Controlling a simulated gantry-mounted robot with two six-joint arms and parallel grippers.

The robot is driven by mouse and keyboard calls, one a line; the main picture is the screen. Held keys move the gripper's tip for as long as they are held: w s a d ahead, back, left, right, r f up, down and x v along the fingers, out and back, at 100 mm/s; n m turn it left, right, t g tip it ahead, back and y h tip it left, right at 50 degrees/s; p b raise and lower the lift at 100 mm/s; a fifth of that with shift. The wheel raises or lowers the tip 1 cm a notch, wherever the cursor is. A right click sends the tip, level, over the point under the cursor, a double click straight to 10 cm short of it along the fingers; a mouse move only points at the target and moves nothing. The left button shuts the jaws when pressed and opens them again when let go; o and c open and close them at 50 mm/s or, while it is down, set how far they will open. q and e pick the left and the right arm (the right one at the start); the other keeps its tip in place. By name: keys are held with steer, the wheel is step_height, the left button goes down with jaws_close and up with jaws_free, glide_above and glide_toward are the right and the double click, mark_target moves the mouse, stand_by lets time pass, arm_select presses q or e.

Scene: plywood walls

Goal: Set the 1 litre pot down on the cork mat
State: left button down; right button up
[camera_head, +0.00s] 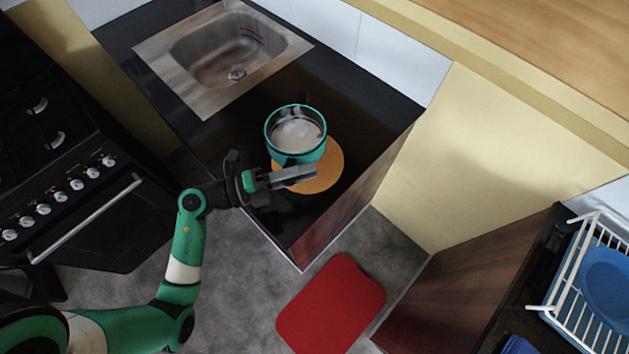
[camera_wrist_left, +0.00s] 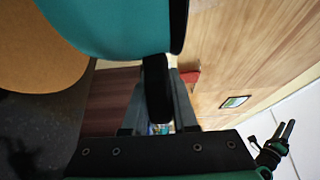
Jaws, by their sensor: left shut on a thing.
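The pot (camera_head: 296,134) is teal outside and grey inside, with its open top facing up in the head view. Its teal side also shows in the left wrist view (camera_wrist_left: 112,25). The round cork mat (camera_head: 322,168) lies on the black counter, and the pot covers its upper left part in the head view. The mat also shows in the left wrist view (camera_wrist_left: 30,50). I cannot tell if the pot touches it. My left gripper (camera_head: 303,176) is shut on the pot's black handle (camera_wrist_left: 157,90). My right gripper (camera_wrist_left: 283,135) appears small in the left wrist view.
A steel sink (camera_head: 225,52) is set in the counter behind the pot. A stove (camera_head: 75,170) stands at the left. A red board (camera_head: 330,303) lies below the counter's near end. A white dish rack (camera_head: 590,290) with a blue plate is at the right.

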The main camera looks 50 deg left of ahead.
arm_select(q)
steer(key=shift+w+d+f, duration=0.3)
steer(key=shift+w+f, duration=0.05)
steer(key=shift+f, duration=0.15)
steer(key=shift+w+d+f, duration=0.25)
steer(key=shift+w+f, duration=0.1)
steer(key=shift+f, duration=0.1)
arm_select(e)
steer(key=shift+f, duration=0.65)
arm_select(q)
steer(key=f+b, duration=0.3)
steer(key=f, duration=0.1)
steer(key=shift+w+d+f, duration=0.1)
steer(key=shift+w+d, duration=0.15)
steer(key=c, duration=1.2)
jaws_free()
steer(key=o, duration=0.5)
arm_select(e)
step_height(320, 180, down, 3)
steer(key=shift+r, duration=0.15)
